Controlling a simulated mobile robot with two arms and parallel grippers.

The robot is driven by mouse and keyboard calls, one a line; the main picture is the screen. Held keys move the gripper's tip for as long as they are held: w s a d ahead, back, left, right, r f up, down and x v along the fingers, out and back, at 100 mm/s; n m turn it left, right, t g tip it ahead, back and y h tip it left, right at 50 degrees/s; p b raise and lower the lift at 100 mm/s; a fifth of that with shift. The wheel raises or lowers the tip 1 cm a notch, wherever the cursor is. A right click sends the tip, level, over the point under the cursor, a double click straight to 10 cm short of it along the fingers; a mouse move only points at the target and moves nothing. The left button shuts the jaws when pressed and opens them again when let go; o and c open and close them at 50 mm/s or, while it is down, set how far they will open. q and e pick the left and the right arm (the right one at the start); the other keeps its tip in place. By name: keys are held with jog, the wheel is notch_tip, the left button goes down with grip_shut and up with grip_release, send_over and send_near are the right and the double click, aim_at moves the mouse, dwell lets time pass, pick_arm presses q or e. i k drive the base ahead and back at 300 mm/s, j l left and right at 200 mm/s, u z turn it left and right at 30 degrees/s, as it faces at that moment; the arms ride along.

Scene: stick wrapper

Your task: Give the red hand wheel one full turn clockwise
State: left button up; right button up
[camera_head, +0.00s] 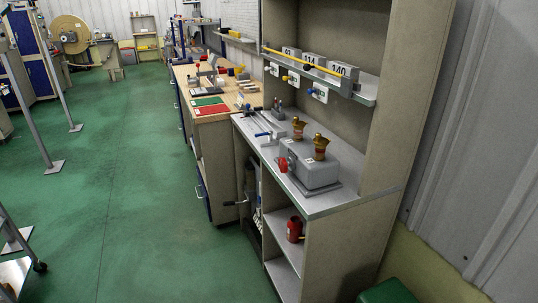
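A small red round part (283,165), which looks like the red hand wheel, is on the left face of a grey metal box (318,172). The box stands on the light grey top of the near cabinet (335,200). The wheel is small in view, so its spokes and angle cannot be made out. Neither of my grippers is in view.
A red object (295,229) sits on the shelf below. A shelf with numbered blocks (342,72) and a yellow rod is above. A wooden bench (212,117) stands behind.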

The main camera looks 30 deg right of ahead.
aim_at(284, 166)
jog(key=i, duration=2.4)
jog(key=i+j+z, duration=0.1)
jog(key=i+z, duration=0.2)
jog(key=i, duration=0.2)
jog(key=i+j+z, duration=0.15)
jog(key=i+z, duration=0.2)
jog(key=i+j+z, duration=0.3)
jog(key=i, duration=0.25)
